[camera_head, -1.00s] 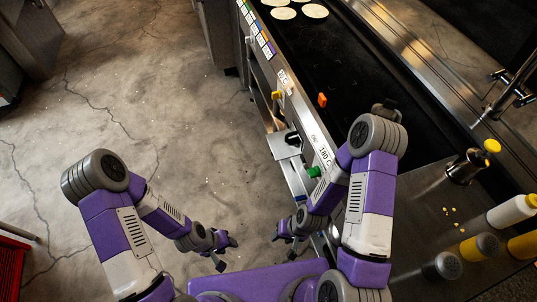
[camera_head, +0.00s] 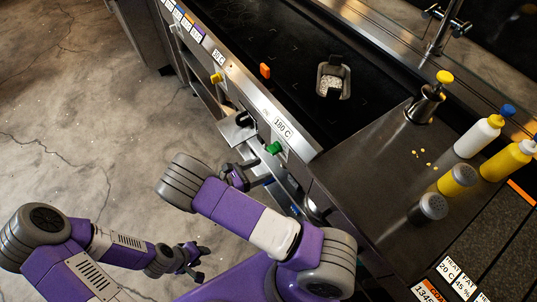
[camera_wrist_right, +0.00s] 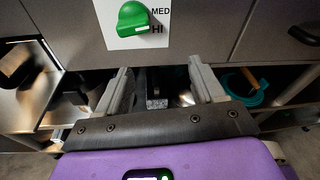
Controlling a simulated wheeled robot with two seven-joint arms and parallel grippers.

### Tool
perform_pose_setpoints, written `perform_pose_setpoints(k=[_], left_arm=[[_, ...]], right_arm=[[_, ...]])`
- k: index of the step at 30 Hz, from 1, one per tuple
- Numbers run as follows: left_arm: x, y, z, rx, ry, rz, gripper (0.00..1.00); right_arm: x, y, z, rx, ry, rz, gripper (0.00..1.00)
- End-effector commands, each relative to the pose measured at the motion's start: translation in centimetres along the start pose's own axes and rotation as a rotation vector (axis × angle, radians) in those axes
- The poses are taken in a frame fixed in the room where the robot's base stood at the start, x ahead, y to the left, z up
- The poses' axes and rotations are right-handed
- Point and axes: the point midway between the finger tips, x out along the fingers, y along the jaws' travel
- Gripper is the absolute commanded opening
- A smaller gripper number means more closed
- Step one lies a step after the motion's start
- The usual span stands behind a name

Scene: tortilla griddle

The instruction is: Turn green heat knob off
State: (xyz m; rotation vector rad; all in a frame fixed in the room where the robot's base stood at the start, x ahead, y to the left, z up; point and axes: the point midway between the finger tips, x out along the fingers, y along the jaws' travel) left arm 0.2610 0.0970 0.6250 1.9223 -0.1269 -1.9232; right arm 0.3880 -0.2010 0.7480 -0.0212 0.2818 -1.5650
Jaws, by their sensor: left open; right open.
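The green heat knob (camera_head: 274,148) is on the griddle's front panel, beside a "180 C" label. In the head view my right gripper (camera_head: 242,178) is left of and below the knob, partly hidden by my arm. My left gripper (camera_head: 190,260) is open and empty, over the floor at lower left.
Open shelves lie below the panel. Bottles, including a white one (camera_head: 478,137), and shakers stand on the right counter. The floor at left is clear.

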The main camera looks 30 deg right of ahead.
Motion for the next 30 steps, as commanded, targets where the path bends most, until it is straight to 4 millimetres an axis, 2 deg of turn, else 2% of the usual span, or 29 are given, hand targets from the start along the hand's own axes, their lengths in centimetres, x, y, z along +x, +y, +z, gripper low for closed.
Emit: perform_pose_setpoints(k=[3, 6, 8, 18, 21, 30], left_arm=[[0.5, -0.2, 0.0, 0.0, 0.0, 0.0, 0.43], [0.7, -0.2, -0.1, 0.0, 0.0, 0.0, 0.43], [0.8, -0.3, -0.1, 0.0, 0.0, 0.0, 0.43], [1.6, -0.6, -0.1, 0.0, 0.001, 0.0, 0.43], [1.7, -0.6, -0.1, 0.0, 0.001, 0.0, 0.43], [1.7, -0.6, -0.1, 0.0, 0.0, 0.0, 0.43]], right_arm=[[-1.7, 1.6, 2.4, 0.009, -0.135, 0.054, 0.68], [-1.9, 1.9, 3.3, 0.013, -0.179, 0.067, 0.68], [-1.4, 2.0, 3.6, 0.014, -0.186, 0.067, 0.68], [3.7, 2.3, 4.4, 0.013, -0.182, 0.065, 0.68], [4.6, 2.3, 4.6, 0.012, -0.181, 0.065, 0.68], [5.1, 2.4, 4.7, 0.012, -0.181, 0.066, 0.68]])
